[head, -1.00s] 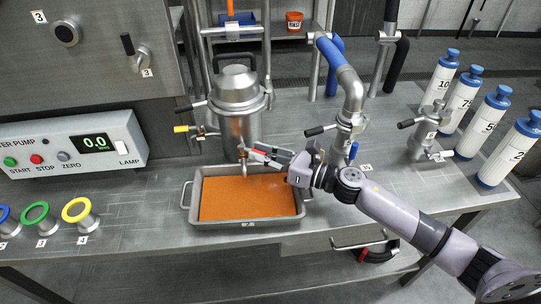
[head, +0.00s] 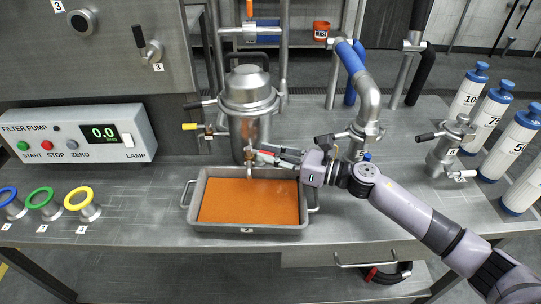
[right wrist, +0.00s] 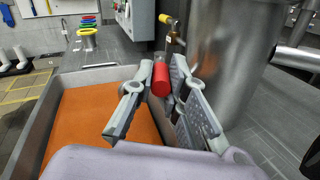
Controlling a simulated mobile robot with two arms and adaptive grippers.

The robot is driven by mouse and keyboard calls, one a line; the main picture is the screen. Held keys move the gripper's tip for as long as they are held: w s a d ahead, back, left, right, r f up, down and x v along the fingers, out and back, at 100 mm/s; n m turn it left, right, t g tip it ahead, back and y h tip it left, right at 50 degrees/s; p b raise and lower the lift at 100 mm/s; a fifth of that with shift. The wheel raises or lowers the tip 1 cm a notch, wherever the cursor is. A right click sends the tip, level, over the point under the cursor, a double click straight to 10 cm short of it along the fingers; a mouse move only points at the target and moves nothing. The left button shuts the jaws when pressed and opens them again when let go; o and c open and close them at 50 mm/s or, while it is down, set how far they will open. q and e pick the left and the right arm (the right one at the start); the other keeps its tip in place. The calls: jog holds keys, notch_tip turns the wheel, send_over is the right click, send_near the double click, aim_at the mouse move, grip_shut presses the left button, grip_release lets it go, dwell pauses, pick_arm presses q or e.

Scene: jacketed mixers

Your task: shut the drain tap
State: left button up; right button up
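The drain tap (head: 249,156) sits low on the front of the steel jacketed vessel (head: 247,98), above a metal tray (head: 190,200) holding orange material (head: 248,202). Its red handle (right wrist: 161,79) points toward my right gripper. My right gripper (head: 272,154) reaches in from the right at the tap. In the right wrist view, the two fingers stand apart on either side of the red handle, with a small gap visible. The tap's body is partly hidden behind the handle and fingers there. I cannot tell whether anything runs from the spout. My left gripper is not in view.
A yellow-handled valve (head: 190,126) sits higher on the vessel's left. A pipe with a valve (head: 363,130) stands to the right. A pump panel (head: 75,138) and coloured rings (head: 78,198) are at the left, white bottles (head: 505,140) at the right.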

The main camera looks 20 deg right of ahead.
jog(key=o, duration=0.5)
jog(key=shift+f, duration=0.15)
jog(key=shift+c, duration=0.2)
jog(key=v, duration=1.2)
jog(key=shift+d, duration=0.1)
jog(key=shift+c, duration=0.4)
